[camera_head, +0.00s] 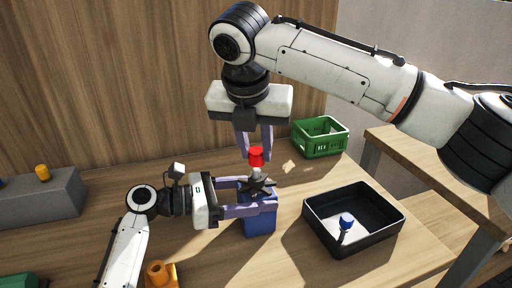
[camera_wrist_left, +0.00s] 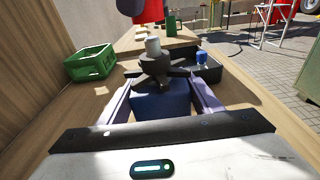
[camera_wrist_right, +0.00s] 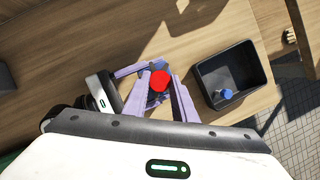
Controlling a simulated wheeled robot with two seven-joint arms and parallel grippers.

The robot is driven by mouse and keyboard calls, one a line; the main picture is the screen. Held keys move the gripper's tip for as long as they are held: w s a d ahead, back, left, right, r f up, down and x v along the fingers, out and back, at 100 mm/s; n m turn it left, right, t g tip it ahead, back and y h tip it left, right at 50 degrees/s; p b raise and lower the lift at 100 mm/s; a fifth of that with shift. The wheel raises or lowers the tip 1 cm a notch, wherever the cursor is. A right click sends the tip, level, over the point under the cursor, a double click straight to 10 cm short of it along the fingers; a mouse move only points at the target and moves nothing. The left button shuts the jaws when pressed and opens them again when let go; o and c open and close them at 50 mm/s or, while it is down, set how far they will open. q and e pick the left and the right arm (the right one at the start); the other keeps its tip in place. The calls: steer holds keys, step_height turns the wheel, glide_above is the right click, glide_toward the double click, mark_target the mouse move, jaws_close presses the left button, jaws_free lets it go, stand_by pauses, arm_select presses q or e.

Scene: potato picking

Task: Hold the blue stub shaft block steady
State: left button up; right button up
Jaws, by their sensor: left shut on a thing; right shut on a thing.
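The blue stub shaft block (camera_head: 258,222) stands on the table, and it also shows in the left wrist view (camera_wrist_left: 160,104). A dark bladed part (camera_wrist_left: 158,72) sits on top of it around a pale upright shaft (camera_wrist_left: 153,45). My left gripper (camera_head: 252,198) comes in from the left, with its purple fingers shut on the block's two sides. My right gripper (camera_head: 255,145) points down above the shaft, shut on a red cap (camera_head: 256,156). In the left wrist view a gap shows between cap and shaft top. From the right wrist view, the cap (camera_wrist_right: 160,81) hides the shaft.
A black tray (camera_head: 320,235) holding a small blue-topped piece (camera_head: 346,220) stands right of the block. A green crate (camera_head: 320,137) is behind. An orange part (camera_head: 160,273) lies at the front.

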mark_target(256, 153)
steer(key=shift+r, duration=3.5)
arm_select(q)
steer(key=o, duration=2.1)
steer(key=shift+v, duration=4.05)
